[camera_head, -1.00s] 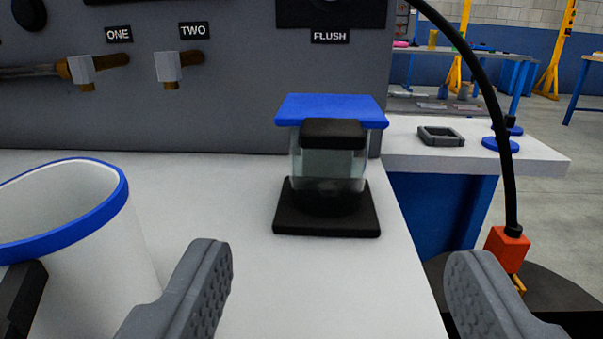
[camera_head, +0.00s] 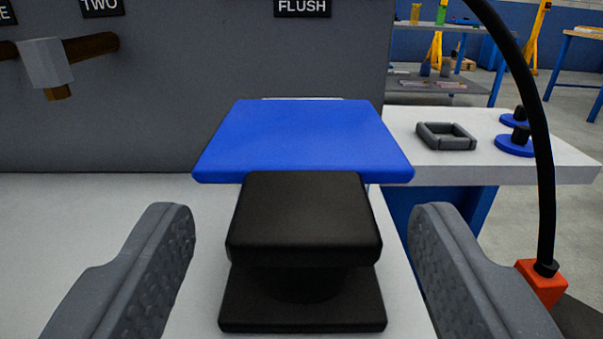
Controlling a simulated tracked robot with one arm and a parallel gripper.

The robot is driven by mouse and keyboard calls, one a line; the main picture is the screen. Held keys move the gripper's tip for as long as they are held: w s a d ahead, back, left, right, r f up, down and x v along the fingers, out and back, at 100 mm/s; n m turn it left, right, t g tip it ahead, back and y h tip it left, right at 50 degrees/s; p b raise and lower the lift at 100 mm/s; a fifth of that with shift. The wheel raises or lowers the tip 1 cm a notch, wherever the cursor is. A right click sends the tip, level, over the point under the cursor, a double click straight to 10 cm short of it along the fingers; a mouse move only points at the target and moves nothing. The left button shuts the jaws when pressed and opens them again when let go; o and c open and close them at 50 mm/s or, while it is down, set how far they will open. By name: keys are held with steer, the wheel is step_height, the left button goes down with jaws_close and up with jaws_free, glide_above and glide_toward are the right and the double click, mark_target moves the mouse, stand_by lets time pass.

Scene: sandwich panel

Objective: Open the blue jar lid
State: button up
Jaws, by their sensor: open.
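The jar's blue lid (camera_head: 303,140) is a flat square-edged plate, and it lies flat across the top of the jar. The jar stands on a black square base (camera_head: 303,318) on the white worktop. My gripper (camera_head: 303,265) is open, with one grey finger to the left and one to the right of the black handle. Neither finger visibly touches it.
A grey panel (camera_head: 180,130) with labelled valves stands behind the jar. A black hose (camera_head: 540,130) hangs on the right, ending in an orange block (camera_head: 541,284). A side table (camera_head: 500,165) holds a grey square ring (camera_head: 446,136) and blue-black discs (camera_head: 515,146).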

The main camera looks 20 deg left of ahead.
steer(key=shift+w+a, duration=0.2)
steer(key=shift+w, duration=0.5)
